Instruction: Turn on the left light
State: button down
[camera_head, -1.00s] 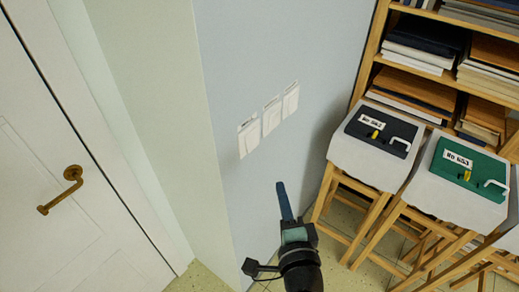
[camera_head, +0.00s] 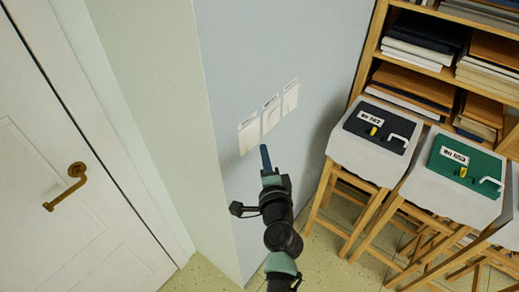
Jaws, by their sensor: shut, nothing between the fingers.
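Three white light switches are in a row on the pale blue-grey wall: the left switch (camera_head: 249,133), the middle switch (camera_head: 271,113) and the right switch (camera_head: 290,97). Each has a small dark label at its top, too small to read. My gripper (camera_head: 265,150) is shut and empty, its blue fingers pointing up toward the switches. Its tip shows just below the gap between the left and middle switches. I cannot tell whether it touches the wall. No switch is covered.
A white door with a brass handle (camera_head: 67,186) is at the left. Wooden stools at the right bear a dark case (camera_head: 376,126) and a green case (camera_head: 464,166). A wooden shelf (camera_head: 420,65) with books and boards stands behind them.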

jog(key=shift+w+a+f, duration=0.1)
jog(key=shift+w+a, duration=0.4)
jog(key=shift+a, duration=0.15)
